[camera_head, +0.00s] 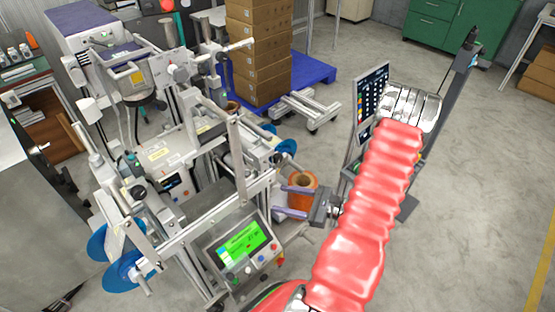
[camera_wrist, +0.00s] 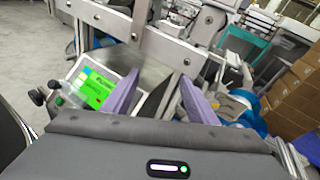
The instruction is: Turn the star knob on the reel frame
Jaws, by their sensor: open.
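The reel frame (camera_head: 236,150) is a light metal machine of bars and rollers at left centre in the head view. Its bars also cross the top of the wrist view (camera_wrist: 165,45). I cannot clearly make out the star knob. A small dark knob (camera_head: 138,192) on the frame's left side may be it, but its shape is too small to tell. My gripper (camera_head: 281,201) is to the right of the frame, with its two purple fingers apart and pointing at it. In the wrist view my gripper (camera_wrist: 159,77) is open, with nothing seen between the fingers.
A control panel with a green screen (camera_head: 241,246) is at the frame's front. An orange reel (camera_head: 302,181) is close behind my fingers. Blue discs (camera_head: 122,271) are at lower left. Stacked cartons (camera_head: 258,55) stand on a blue pallet (camera_head: 312,72) behind.

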